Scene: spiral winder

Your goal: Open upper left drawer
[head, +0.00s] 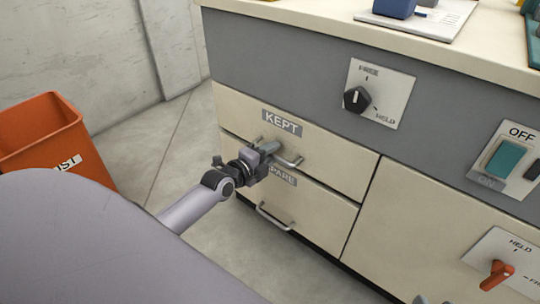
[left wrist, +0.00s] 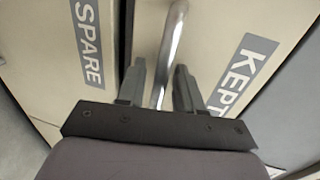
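The upper left drawer (head: 335,150) has a cream front labelled KEPT and appears closed, flush with the cabinet. Its metal bar handle (head: 290,161) sits below the label. My left gripper (head: 268,148) is at the left part of this handle. In the left wrist view my left gripper (left wrist: 160,85) has its two fingers apart, with the handle bar (left wrist: 172,45) running between them. A gap shows on each side of the bar, so it is open around the handle. Small grey tips at the bottom edge of the head view may be my right gripper (head: 432,300).
The SPARE drawer (head: 325,205) with its own handle (head: 274,217) is directly below. An orange bin (head: 45,140) stands at the left on the floor. A black FREE/HELD knob (head: 356,99), a teal switch (head: 503,160) and an orange lever (head: 497,275) are on the cabinet front.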

